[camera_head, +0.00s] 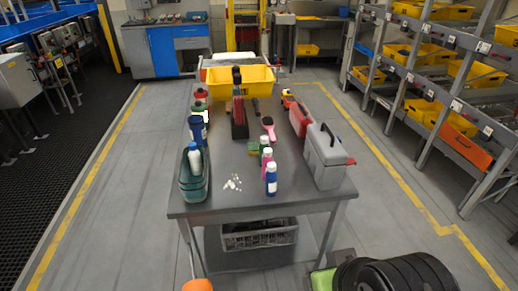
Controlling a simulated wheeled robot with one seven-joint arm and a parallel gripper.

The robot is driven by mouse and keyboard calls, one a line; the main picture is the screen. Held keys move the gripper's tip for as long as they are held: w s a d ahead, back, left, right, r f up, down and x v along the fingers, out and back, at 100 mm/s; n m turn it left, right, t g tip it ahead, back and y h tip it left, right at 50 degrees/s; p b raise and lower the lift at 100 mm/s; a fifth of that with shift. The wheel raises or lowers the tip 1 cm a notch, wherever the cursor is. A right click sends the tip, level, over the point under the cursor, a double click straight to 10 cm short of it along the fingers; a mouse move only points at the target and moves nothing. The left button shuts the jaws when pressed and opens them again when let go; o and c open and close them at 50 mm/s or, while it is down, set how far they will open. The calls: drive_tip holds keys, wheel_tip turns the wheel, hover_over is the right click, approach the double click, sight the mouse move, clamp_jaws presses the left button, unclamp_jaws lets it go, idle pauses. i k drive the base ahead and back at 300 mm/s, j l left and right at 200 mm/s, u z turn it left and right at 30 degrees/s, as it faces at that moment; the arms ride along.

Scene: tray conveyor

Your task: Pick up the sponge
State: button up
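A small green block (253,147), which looks like the sponge, lies near the middle of the grey table (215,208). It sits just left of a row of bottles and is small in the picture. A dark upright object with a reddish side (239,120) stands just behind it and to its left. A pink hairbrush (268,127) lies behind it and to its right. My gripper cannot be made out in this view.
Bottles (271,180) stand right of the sponge. A teal basket (187,183) stands at the left edge, a grey toolbox (325,158) at the right edge. A yellow bin (257,78) is at the far end. White bits (233,183) lie in front. Floor is clear on both sides.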

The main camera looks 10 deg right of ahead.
sight(254, 147)
drive_tip(key=i+u, duration=0.45)
drive_tip(key=i+l+u, duration=0.65)
drive_tip(key=i+u, duration=0.2)
